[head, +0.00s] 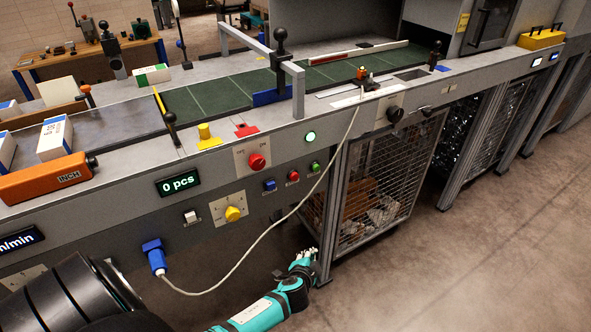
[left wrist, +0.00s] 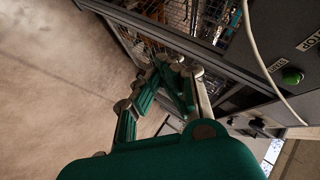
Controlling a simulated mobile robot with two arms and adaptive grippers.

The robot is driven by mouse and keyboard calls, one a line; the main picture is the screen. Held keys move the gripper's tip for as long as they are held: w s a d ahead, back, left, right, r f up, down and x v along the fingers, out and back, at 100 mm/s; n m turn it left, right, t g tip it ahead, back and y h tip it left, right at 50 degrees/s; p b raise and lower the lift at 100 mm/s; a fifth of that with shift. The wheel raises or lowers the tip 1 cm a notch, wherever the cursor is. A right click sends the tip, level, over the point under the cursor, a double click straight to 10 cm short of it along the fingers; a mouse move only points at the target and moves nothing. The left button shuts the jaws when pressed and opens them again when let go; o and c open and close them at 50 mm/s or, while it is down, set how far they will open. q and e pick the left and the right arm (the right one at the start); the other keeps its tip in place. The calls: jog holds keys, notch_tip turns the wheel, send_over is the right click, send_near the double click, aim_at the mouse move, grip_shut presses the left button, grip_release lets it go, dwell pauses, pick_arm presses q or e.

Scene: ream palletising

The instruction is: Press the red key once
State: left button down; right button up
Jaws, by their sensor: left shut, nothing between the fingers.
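The small red key (head: 293,176) sits on the grey front panel of the machine, between a blue key (head: 270,185) and a green key (head: 315,167). My left gripper (head: 306,256) is below and apart from these keys, low beside the frame post of the mesh cage. In the left wrist view my left gripper (left wrist: 172,64) is shut and empty, its fingers close to the cage frame. The green key (left wrist: 292,77) shows there at the right; the red key does not show in that view. My right gripper is not in view.
A pale cable (head: 262,250) loops from a blue plug (head: 154,256) up past the keys to the tabletop. The mesh cage (head: 382,190) stands right of my gripper. The floor at right is clear.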

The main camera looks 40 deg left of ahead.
aim_at(294, 177)
pick_arm(q)
jog(key=w+r+t+y+p, duration=0.1)
jog(key=w+r, duration=0.2)
jog(key=r, duration=0.5)
jog(key=w+a+r+t+p, duration=0.1)
jog(key=w+r+t, duration=0.1)
jog(key=r, duration=0.7)
jog(key=shift+w+a+r+y, duration=0.15)
jog(key=shift+w+r+y, duration=0.15)
jog(key=shift+w+y, duration=0.15)
jog(key=w+a, duration=0.3)
jog(key=a, duration=0.5)
jog(key=shift+w, duration=0.2)
jog(key=shift+a, duration=0.1)
jog(key=shift+w+a, duration=0.15)
jog(key=shift+a, duration=0.2)
